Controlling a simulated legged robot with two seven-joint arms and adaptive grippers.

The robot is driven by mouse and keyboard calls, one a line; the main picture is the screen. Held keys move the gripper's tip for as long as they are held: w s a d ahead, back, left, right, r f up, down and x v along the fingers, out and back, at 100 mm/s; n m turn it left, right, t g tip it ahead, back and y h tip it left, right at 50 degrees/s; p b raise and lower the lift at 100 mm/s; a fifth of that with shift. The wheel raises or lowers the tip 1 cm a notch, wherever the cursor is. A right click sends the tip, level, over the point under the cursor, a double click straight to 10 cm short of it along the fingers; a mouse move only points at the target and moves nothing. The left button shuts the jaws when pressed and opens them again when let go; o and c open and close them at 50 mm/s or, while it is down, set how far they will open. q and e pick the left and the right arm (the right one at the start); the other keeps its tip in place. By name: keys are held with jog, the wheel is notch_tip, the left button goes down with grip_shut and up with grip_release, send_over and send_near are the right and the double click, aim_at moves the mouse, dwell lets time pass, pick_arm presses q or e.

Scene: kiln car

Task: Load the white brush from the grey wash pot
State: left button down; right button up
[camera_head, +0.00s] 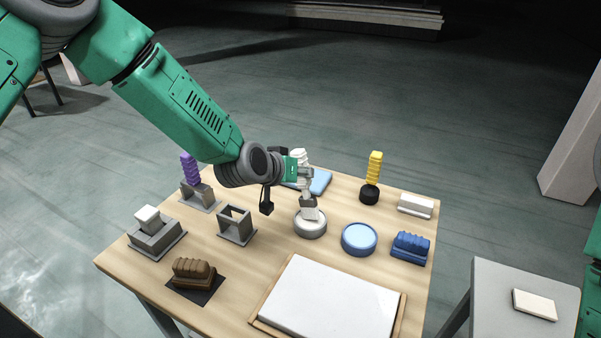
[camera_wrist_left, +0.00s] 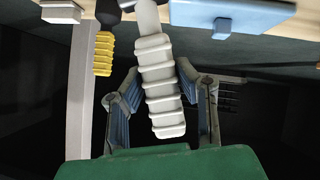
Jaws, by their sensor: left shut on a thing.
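The white brush (camera_head: 299,156) stands nearly upright at the grey wash pot (camera_head: 310,229), its lower end at the pot's mouth. I cannot tell how deep the tip reaches. My left gripper (camera_head: 305,181) is shut on the brush, above the pot. In the left wrist view the brush's ribbed white handle (camera_wrist_left: 160,88) lies between the two fingers of the left gripper (camera_wrist_left: 160,100). My right gripper is out of view; only a bit of green arm shows at the right edge.
A blue pot (camera_head: 359,241) stands close right of the grey pot, with a dark blue ribbed block (camera_head: 410,248) beyond. A yellow brush (camera_head: 374,168) stands in a black pot (camera_head: 369,196) behind. Grey stands (camera_head: 236,227) are left. A white panel (camera_head: 330,302) in a wooden frame lies in front.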

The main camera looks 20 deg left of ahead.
aim_at(301, 157)
pick_arm(q)
jog(key=shift+s, duration=0.1)
dwell(0.3)
jog(key=shift+d+r+p, duration=0.1)
jog(key=shift+r+p, duration=0.65)
jog(key=shift+r, duration=0.1)
jog(key=shift+r+p, duration=1.95)
jog(key=shift+r, duration=0.7)
